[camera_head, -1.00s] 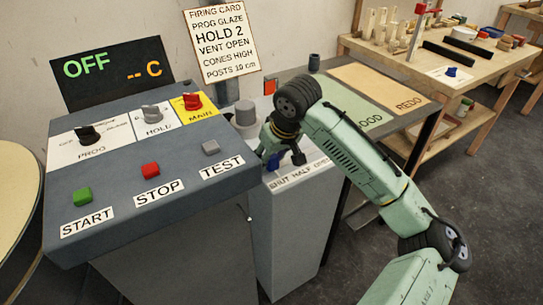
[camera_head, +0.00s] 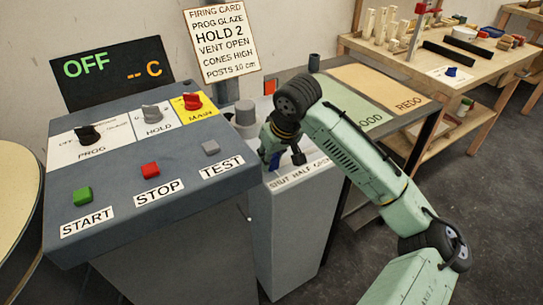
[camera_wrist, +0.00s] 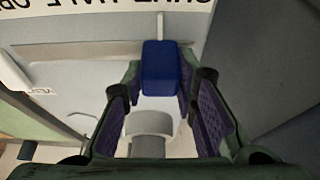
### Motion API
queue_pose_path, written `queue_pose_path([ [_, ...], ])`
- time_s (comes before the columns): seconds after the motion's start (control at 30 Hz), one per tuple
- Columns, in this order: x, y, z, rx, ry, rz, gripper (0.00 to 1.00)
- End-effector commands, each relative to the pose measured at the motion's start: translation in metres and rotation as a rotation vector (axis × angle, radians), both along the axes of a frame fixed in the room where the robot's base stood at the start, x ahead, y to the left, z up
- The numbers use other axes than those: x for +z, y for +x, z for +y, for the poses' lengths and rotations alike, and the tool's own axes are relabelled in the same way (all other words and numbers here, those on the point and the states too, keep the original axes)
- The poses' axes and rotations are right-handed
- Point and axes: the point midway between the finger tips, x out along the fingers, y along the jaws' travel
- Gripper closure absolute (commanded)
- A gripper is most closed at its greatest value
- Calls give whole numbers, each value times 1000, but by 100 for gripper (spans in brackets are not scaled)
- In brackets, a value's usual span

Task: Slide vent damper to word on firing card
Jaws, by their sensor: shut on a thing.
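The firing card (camera_head: 223,45) stands upright behind the console and reads "VENT OPEN". The vent damper's blue knob (camera_wrist: 160,68) is between the two purple-padded fingers of my gripper (camera_wrist: 160,85) in the wrist view. My gripper (camera_head: 277,160) is shut on it, low over the grey box in the head view, where only a bit of blue (camera_head: 275,162) shows. The white label (camera_head: 300,173) in front of it reads "SHUT HALF OPEN". In the head view the knob is toward the left, SHUT side; its exact position against the words is hard to tell.
The sloped console (camera_head: 150,165) with buttons and knobs stands close at left of my gripper. A grey cylinder (camera_head: 245,113) rises behind it. A table with GOOD and REDO areas (camera_head: 380,85) lies to the right, and a wooden workbench (camera_head: 400,55) beyond.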

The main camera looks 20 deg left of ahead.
Motion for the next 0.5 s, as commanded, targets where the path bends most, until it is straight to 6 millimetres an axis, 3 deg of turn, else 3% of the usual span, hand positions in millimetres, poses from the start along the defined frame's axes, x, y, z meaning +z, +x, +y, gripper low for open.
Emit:
queue_pose_path([
  [0.17,2,16,-11,-4,1,0,100],
  [0.5,2,72,-55,-3,3,-2,100],
])
